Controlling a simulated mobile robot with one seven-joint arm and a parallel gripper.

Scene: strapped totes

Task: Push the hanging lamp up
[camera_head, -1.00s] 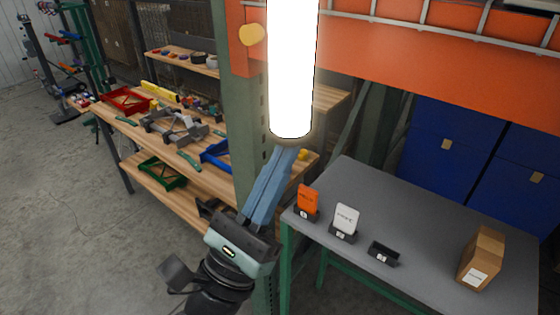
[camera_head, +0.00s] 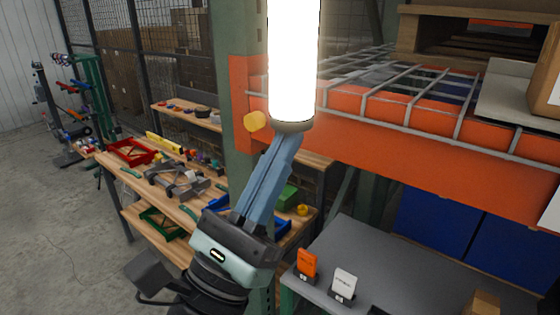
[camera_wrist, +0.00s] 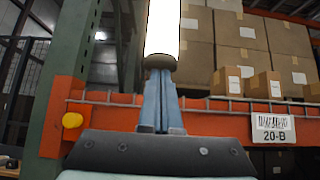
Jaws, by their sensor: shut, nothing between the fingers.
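The hanging lamp (camera_head: 294,65) is a bright white upright tube with a grey lower end cap, in the upper middle of the head view. It also shows in the wrist view (camera_wrist: 163,28), straight above the fingers. My gripper (camera_head: 287,140) has long blue-grey fingers pointing up, shut together with nothing between them. The fingertips are at the lamp's bottom cap and appear to touch it. In the wrist view my gripper (camera_wrist: 160,75) meets the cap from below. The lamp's top is out of view.
An orange rack beam (camera_head: 400,125) with a wire deck lies behind and right of the lamp, beside a green post (camera_head: 233,120). A yellow knob (camera_head: 255,121) sits close left. A grey table (camera_head: 375,260) and a wooden bench (camera_head: 180,205) stand lower. Cardboard boxes (camera_wrist: 240,60) fill the rack.

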